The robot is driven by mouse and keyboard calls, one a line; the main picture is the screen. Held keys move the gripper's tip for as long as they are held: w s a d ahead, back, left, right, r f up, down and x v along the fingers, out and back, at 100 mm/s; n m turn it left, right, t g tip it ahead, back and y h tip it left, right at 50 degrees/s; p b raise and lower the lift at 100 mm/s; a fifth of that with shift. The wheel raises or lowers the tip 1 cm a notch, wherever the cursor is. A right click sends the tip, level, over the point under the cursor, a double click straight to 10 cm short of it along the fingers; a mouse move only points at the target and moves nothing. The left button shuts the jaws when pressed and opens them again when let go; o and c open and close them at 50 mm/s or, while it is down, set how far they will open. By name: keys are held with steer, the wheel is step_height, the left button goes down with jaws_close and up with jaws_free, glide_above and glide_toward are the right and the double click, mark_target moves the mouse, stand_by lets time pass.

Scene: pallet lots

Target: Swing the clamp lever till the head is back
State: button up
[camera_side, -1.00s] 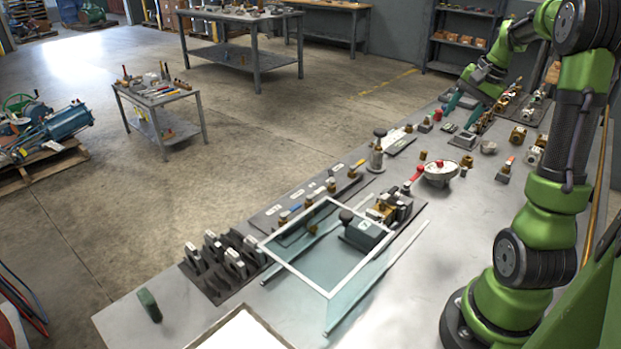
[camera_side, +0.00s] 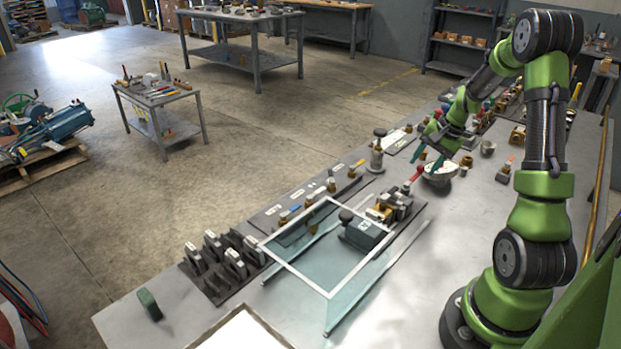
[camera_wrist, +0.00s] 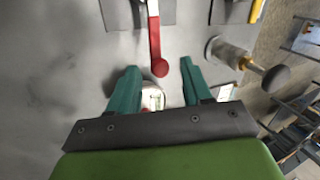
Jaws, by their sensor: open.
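A red-handled lever (camera_side: 416,173) stands up near the middle of the bench in the side view. In the wrist view the red lever (camera_wrist: 155,42) runs from a metal shank at the top edge down to a rounded red end. My gripper (camera_side: 428,158) is above the bench beside the lever. In the wrist view its teal fingers (camera_wrist: 158,70) are apart, with the lever's red end between or just beyond their tips. Contact cannot be told. The clamp's base and head are mostly out of the wrist view and small in the side view.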

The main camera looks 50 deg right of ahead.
steer(key=shift+w+f, duration=0.1)
steer(key=shift+f, duration=0.2)
jaws_close()
steer(key=shift+w, duration=0.1)
stand_by(0.4)
steer(key=w+a+n+g+y, duration=0.3)
steer(key=w+a+n, duration=0.4)
steer(key=n, duration=1.1)
steer(key=shift+w+g, duration=0.7)
steer(key=shift+g, duration=0.1)
steer(key=shift+a, duration=0.15)
